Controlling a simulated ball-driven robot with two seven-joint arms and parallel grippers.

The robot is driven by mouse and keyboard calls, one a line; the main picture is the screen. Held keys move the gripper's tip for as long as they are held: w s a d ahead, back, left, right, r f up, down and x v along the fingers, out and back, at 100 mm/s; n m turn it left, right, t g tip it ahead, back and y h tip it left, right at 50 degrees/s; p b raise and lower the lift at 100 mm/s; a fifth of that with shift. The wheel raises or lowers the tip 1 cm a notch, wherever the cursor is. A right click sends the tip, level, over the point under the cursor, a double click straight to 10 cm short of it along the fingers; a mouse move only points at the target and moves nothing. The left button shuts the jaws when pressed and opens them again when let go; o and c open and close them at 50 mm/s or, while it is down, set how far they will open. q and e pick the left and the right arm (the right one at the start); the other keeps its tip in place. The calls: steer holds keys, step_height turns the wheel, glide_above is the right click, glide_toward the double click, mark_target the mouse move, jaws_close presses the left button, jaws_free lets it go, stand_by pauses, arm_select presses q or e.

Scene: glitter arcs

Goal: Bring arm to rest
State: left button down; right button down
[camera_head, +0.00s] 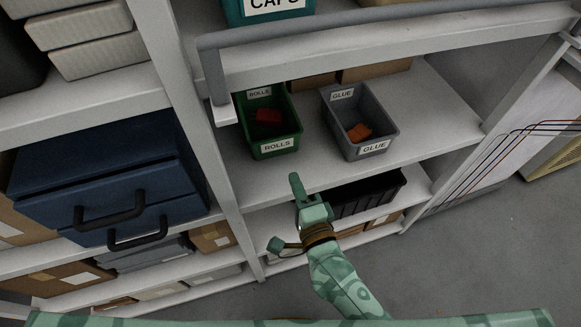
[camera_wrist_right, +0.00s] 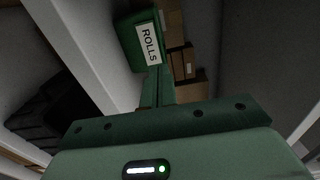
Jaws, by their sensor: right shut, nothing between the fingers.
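My right arm (camera_head: 340,278) reaches up from the bottom of the head view. My right gripper (camera_head: 295,182) is shut and empty, in front of the shelf that holds the bins. In the right wrist view the shut fingers (camera_wrist_right: 157,85) point toward the green ROLLS bin (camera_wrist_right: 140,42); I cannot tell the exact gap. In the head view this green bin (camera_head: 283,143) has a red item in it and stands beyond the fingertips, apart from them. My left gripper is not in view.
A grey GLUE bin (camera_head: 372,147) with an orange item stands right of the green bin. A black bin (camera_head: 372,195) sits on the shelf below, close to my gripper. A shelf upright (camera_head: 205,140) stands left. Grey floor (camera_head: 480,230) is free at the right.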

steer(key=s+d+r+n+g+y, duration=0.15)
steer(key=s+n+g+y, duration=0.4)
steer(key=n, duration=0.75)
steer(key=s+d+f+n+g+h, duration=0.1)
steer(key=s+d+n+g+h, duration=0.15)
steer(key=d+h, duration=0.45)
steer(key=s+d+n+g+h, duration=0.1)
steer(key=s+d+n+h, duration=0.25)
steer(key=d, duration=0.75)
steer(key=s+d+f+n+g+h, duration=0.1)
steer(key=s+d+n+g+h, duration=0.2)
steer(key=d+h, duration=0.45)
steer(key=s+a+f+g+y, duration=0.1)
steer(key=s+a+f+y, duration=0.15)
steer(key=f, duration=0.95)
steer(key=s+a+f+y, duration=0.1)
steer(key=s+f+y, duration=0.15)
steer(key=f, duration=0.85)
steer(key=s+f+m+g+y, duration=0.2)
steer(key=s+f+m+g, duration=0.1)
steer(key=s+f, duration=1.4)
steer(key=s+m, duration=0.1)
steer(key=s, duration=0.3)
steer(key=shift+f+g, duration=0.3)
steer(key=shift+f, duration=0.05)
